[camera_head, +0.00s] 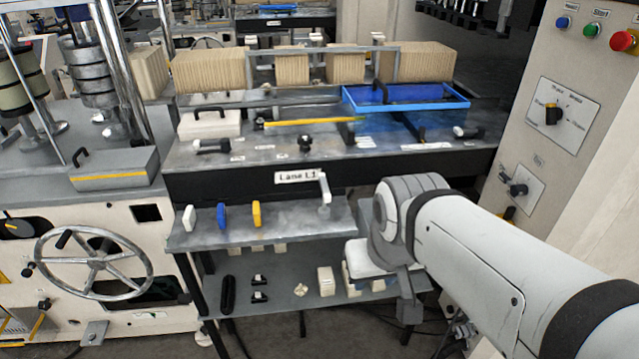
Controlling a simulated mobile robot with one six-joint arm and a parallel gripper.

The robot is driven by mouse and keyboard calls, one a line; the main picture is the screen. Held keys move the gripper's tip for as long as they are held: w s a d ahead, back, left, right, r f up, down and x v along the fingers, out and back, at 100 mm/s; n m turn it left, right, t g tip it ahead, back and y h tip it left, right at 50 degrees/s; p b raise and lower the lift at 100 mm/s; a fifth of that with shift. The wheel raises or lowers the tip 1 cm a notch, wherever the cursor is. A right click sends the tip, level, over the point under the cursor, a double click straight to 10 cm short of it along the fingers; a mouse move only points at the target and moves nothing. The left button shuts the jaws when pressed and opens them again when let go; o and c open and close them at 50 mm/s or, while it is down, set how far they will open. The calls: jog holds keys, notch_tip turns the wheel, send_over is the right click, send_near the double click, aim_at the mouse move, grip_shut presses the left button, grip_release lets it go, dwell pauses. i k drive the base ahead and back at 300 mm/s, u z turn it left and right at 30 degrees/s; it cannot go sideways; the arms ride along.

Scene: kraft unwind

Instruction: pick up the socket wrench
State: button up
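I cannot make out the socket wrench for certain. A pale metallic L-shaped piece (324,188) stands upright at the right part of the small grey shelf (290,226), below the "Lane L1" label, and may be it. My arm reaches in from the right, and its end hangs right of that shelf, apart from the L-shaped piece. My gripper (409,308) points down there, small and dark, and whether its fingers are open or shut does not show. Nothing is visibly held.
White, blue and yellow upright pieces (222,216) stand on the same shelf's left half. A lower shelf (290,300) holds small blocks and a long black item (228,295). A blue tray (405,98) lies on the bench. A handwheel (93,262) is left, a control panel (560,110) right.

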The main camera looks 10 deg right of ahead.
aim_at(325, 213)
jog(key=u, duration=0.05)
jog(key=i, duration=1)
jog(key=z, duration=0.05)
